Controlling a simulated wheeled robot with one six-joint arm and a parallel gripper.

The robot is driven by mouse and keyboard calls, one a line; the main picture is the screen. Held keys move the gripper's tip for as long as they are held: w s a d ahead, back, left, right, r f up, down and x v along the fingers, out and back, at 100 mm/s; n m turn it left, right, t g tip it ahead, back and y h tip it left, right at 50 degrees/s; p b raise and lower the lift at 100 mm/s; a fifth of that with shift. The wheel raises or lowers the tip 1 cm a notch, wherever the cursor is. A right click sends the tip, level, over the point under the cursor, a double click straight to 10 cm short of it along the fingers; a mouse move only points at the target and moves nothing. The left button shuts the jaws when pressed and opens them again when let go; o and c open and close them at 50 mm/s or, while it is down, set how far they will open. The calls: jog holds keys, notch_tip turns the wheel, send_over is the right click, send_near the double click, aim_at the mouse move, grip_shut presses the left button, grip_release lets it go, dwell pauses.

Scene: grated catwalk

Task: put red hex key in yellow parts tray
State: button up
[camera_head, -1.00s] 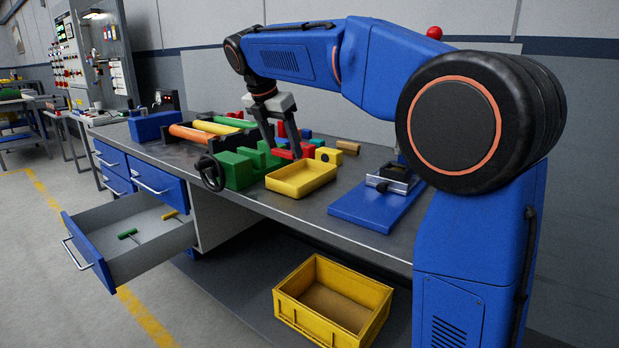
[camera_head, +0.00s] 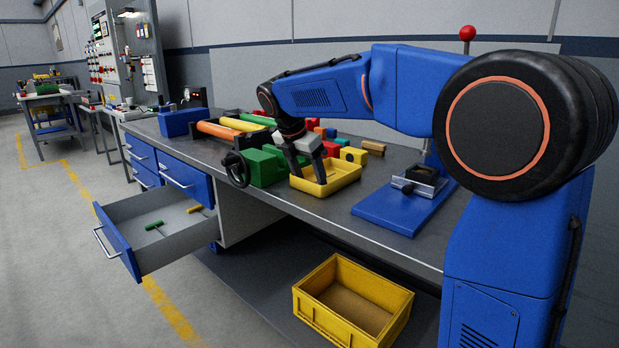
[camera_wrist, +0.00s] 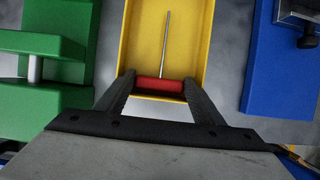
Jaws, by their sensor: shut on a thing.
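The yellow parts tray (camera_head: 343,176) sits on the workbench, right of the green vise. In the wrist view the tray (camera_wrist: 207,40) lies below my gripper. My gripper (camera_head: 321,190) is over the tray's front left part, pointing down with its fingertips low at the tray. In the wrist view my gripper (camera_wrist: 160,84) is shut on the red handle of the red hex key (camera_wrist: 163,85). The key's thin metal shaft (camera_wrist: 167,45) points up the picture, over the tray's floor. I cannot tell whether the key touches the floor. The head view hides the key.
A green vise (camera_head: 264,166) stands close left of the tray. A blue plate with a small clamp (camera_head: 397,207) lies to the right. Several coloured blocks (camera_head: 353,155) are behind the tray. An open drawer (camera_head: 165,240) juts out at front left. A yellow crate (camera_head: 322,312) stands below.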

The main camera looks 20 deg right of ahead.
jog(key=o, duration=0.9)
jog(key=shift+f, duration=0.1)
jog(key=v, duration=1.2)
jog(key=shift+s, duration=0.1)
